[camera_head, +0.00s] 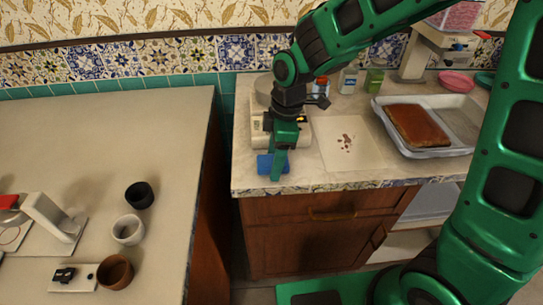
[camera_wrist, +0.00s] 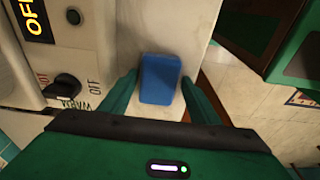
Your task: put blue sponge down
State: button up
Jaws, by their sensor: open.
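The blue sponge (camera_head: 266,165) is at the front left corner of the right-hand counter, partly hidden by my gripper in the head view. In the wrist view the blue sponge (camera_wrist: 160,79) lies between the two green fingers. My gripper (camera_head: 275,174) points down at the sponge. In the wrist view my gripper (camera_wrist: 157,88) is open, with one finger on each side of the sponge. Whether either finger touches it is hard to tell.
A white appliance (camera_wrist: 40,60) with a knob stands close beside the sponge. On the counter (camera_head: 310,176) are a white sheet (camera_head: 345,150) with brown bits and a tray (camera_head: 450,150) with a brown cake (camera_head: 417,125). A gap separates the left counter (camera_head: 90,130), which holds several cups.

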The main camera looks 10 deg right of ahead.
notch_tip(320, 180, up, 12)
jog(key=d, duration=0.2)
jog(key=s+d+m+h, duration=0.1)
jog(key=s+d+m, duration=0.1)
jog(key=d+m, duration=0.5)
jog(key=s+d+m, duration=0.2)
jog(key=d+m, duration=0.1)
jog(key=d, duration=0.8)
jog(key=s+d+f+m, duration=0.3)
jog(key=s+d+m, duration=1.1)
jog(key=s, duration=0.2)
jog(key=shift+s, duration=0.35)
jog(key=shift+f, duration=0.1)
jog(key=shift+w+f+h, duration=0.25)
jog(key=shift+w+h, duration=0.05)
jog(key=shift+w, duration=0.35)
